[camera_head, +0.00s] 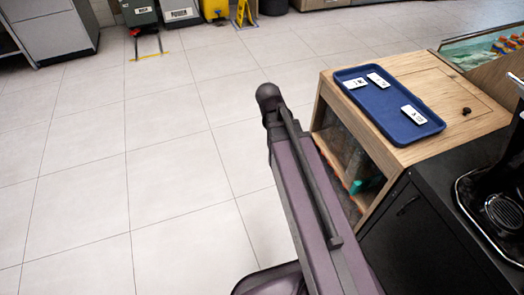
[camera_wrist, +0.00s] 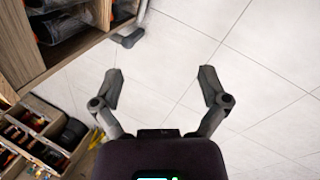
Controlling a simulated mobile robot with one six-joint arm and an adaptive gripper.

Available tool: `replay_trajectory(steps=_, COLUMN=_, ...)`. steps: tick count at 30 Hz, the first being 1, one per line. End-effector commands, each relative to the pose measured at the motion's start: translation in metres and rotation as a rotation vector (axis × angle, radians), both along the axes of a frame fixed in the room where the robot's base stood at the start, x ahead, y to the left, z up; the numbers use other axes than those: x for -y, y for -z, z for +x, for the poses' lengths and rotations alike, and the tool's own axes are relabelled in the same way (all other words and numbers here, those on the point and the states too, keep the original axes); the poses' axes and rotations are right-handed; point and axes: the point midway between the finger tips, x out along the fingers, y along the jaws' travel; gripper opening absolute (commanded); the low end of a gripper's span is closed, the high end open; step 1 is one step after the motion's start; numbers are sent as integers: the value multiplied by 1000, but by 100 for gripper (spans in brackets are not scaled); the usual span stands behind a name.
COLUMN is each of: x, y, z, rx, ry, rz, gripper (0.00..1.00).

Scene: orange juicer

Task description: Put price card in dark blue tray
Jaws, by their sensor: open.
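The dark blue tray (camera_head: 400,127) lies on the wooden cabinet top at the right in the head view. Several small white price cards lie in it: one at its far left (camera_head: 355,83), one beside it at the far end (camera_head: 378,80) and one near its right front end (camera_head: 414,115). Their print is too small to read. My gripper (camera_wrist: 160,85) is open and empty in the wrist view, with bare floor tiles between its fingers.
The wooden cabinet (camera_head: 440,80) has a small dark object (camera_head: 466,111) on its top. A black counter (camera_head: 430,225) with a machine stands in front of it. In the wrist view, shelves (camera_wrist: 60,40) and a compartmented box (camera_wrist: 45,135) are at the left.

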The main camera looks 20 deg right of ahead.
Motion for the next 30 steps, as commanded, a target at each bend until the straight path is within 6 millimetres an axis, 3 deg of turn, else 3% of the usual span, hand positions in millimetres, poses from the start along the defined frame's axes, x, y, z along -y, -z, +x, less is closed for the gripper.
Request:
replay_trajectory(steps=1, x=-16, y=3, z=-13, rx=14, ry=58, rz=54, gripper=94)
replay_trajectory(steps=6, x=-60, y=10, z=-40, rx=34, ry=268, rz=224, gripper=94)
replay_trajectory(steps=12, x=-90, y=11, z=-57, rx=26, ry=415, rz=332, gripper=94)
replay_trajectory(steps=30, x=-96, y=11, z=-59, rx=22, ry=446, rz=352, gripper=94)
